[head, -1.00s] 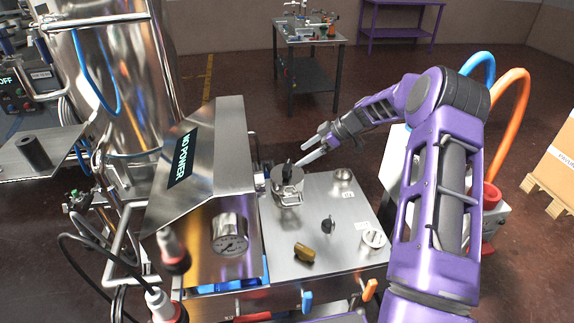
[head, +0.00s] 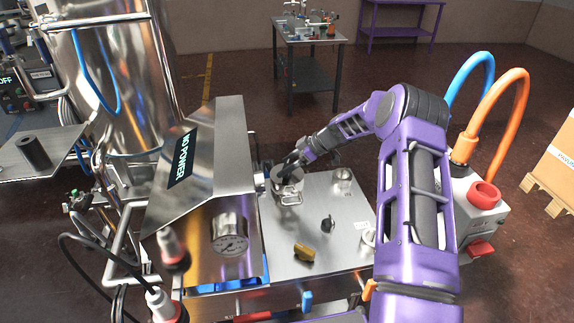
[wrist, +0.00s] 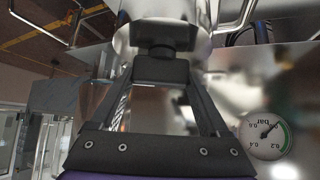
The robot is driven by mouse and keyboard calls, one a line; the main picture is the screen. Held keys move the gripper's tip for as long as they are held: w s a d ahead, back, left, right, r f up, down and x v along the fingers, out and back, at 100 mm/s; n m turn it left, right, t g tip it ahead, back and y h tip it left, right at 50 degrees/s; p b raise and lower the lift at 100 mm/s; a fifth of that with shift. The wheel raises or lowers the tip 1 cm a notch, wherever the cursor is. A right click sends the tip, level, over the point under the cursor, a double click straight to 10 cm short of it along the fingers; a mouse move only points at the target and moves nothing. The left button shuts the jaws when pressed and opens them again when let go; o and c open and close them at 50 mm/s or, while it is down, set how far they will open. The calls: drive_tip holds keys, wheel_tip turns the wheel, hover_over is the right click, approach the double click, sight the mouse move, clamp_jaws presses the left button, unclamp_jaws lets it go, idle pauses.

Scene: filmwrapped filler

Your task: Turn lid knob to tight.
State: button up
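The lid (head: 286,182) is a round metal cap at the top left of the steel panel, beside the slanted cover. Its black knob (head: 290,161) shows only partly, because my gripper (head: 294,158) is right at it. In the wrist view my gripper (wrist: 162,66) reaches toward a shiny metal part, with a dark knob-like shape (wrist: 161,50) at its far end. The fingertips are hard to make out, so I cannot tell whether they touch or grip the knob. The knob's pointing direction is hidden.
The steel panel (head: 324,188) also carries a small black knob (head: 328,223), a brass-coloured knob (head: 304,252) and a round fitting (head: 344,176). A red button (head: 485,194) is at right.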

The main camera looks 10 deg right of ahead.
drive_tip(key=c, duration=0.7)
drive_tip(key=m+t+b, duration=0.1)
drive_tip(key=b, duration=0.2)
drive_tip(key=shift+f, duration=0.3)
drive_tip(key=shift+c, duration=0.2)
drive_tip(key=m+t+h+b, duration=0.1)
drive_tip(key=b, duration=0.1)
drive_tip(key=shift+m+b, duration=0.4)
drive_tip(key=shift+r+m+t+h+b, duration=0.1)
drive_tip(key=shift+m+t+h+b, duration=0.2)
drive_tip(key=shift+m+b, duration=0.45)
drive_tip(key=shift+r+b, duration=0.2)
drive_tip(key=shift+b, duration=0.3)
drive_tip(key=o, duration=1.2)
drive_tip(key=shift+o, duration=0.2)
drive_tip(key=shift+r, duration=0.1)
